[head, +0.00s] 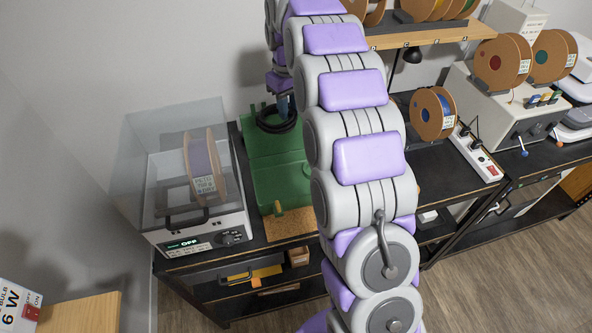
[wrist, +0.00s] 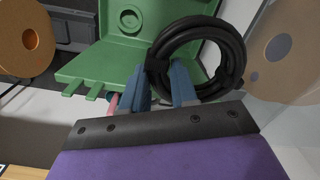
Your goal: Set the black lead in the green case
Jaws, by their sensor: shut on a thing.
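The green case (head: 280,187) stands open on the black bench, left of my arm in the head view. Its green inside also shows in the wrist view (wrist: 98,62). The black lead (head: 275,129) is a coiled ring, held over the back part of the case in the head view. My gripper (head: 284,104) points down with its blue fingers shut on the coil. In the wrist view the fingers (wrist: 161,75) grip the near left side of the lead (wrist: 236,50). I cannot tell whether the coil touches the case. My arm hides the area right of the case.
A filament dryer (head: 190,235) with a clear cover and a spool stands close left of the case. A cork mat (head: 290,226) lies in front. A shelf (head: 440,37) with spools hangs behind. A power strip (head: 474,152) and a blue-cored spool (head: 433,113) are at right.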

